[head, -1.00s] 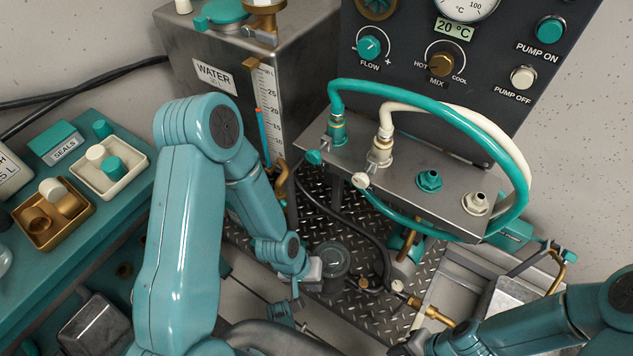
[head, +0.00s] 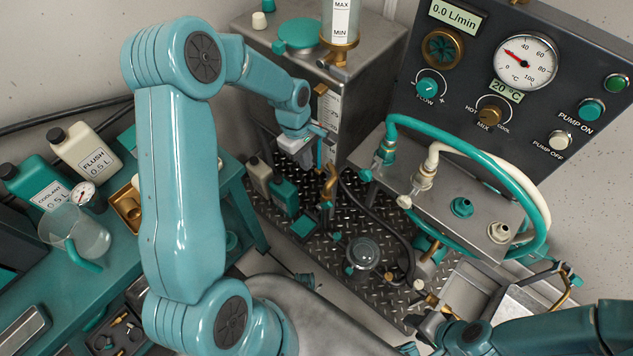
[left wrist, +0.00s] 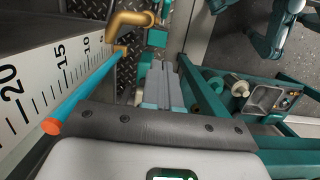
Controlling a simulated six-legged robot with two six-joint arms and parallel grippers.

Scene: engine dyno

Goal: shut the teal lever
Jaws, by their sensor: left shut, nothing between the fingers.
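A small teal lever (head: 366,175) sits at the foot of the teal hose's fitting on the grey manifold; I cannot tell if it is open or shut. My left gripper (head: 318,150) is shut and empty beside the water tank's scale, left of and apart from that lever. In the left wrist view, a brass elbow (left wrist: 132,20) has a teal part (left wrist: 157,38) beside it; I cannot tell if that part is a lever. My right gripper (head: 420,325) is low at the right, dark and partly hidden, its jaws unclear.
A blue rod with an orange end (left wrist: 85,90) runs along the tank's scale, close to my left wrist. A pale lever (head: 404,202) is on the white hose's fitting. Bottles (head: 283,192) stand on the tread-plate floor. The control panel (head: 450,95) rises behind the manifold.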

